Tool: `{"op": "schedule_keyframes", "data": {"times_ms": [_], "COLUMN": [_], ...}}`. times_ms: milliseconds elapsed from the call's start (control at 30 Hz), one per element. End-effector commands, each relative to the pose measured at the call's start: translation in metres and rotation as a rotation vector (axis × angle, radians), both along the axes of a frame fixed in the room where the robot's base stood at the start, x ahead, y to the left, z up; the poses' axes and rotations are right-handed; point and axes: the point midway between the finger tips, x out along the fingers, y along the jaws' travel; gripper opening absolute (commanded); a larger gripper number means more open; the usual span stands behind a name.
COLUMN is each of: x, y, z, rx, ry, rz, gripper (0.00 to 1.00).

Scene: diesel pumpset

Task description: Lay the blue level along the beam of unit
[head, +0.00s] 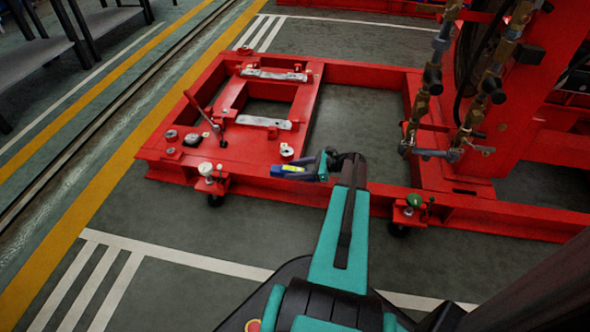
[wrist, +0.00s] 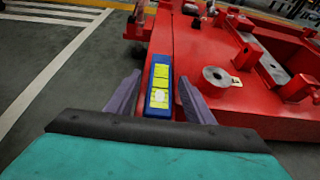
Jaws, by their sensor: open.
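The blue level (head: 290,171) with yellow labels lies on the near red beam (head: 345,196) of the unit's base frame, roughly lengthwise along its edge. In the wrist view the level (wrist: 158,92) points away from me between the jaws. My gripper (head: 322,166) is at the level's right end in the head view. In the wrist view my gripper (wrist: 160,84) is open, with one purple finger on each side of the level.
A red lever (head: 202,112) and small fittings stand on the frame's left plate. Brass valves and pipes (head: 425,90) rise at the right. The floor before the frame is clear.

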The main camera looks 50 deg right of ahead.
Motion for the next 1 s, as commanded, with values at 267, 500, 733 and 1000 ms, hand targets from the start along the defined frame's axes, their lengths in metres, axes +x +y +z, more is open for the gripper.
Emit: {"op": "schedule_keyframes", "data": {"times_ms": [267,500,733,1000], "x": [-0.006,-0.027,-0.054,-0.083], "y": [-0.004,-0.018,-0.035,-0.052], "z": [0.006,0.017,0.031,0.044], "rx": [0.0,-0.001,0.0,0.0], "ry": [0.0,0.0,0.0,0.0], "rz": [-0.001,-0.002,-0.002,-0.001], "gripper": [0.48,0.48,0.48,0.48]}}
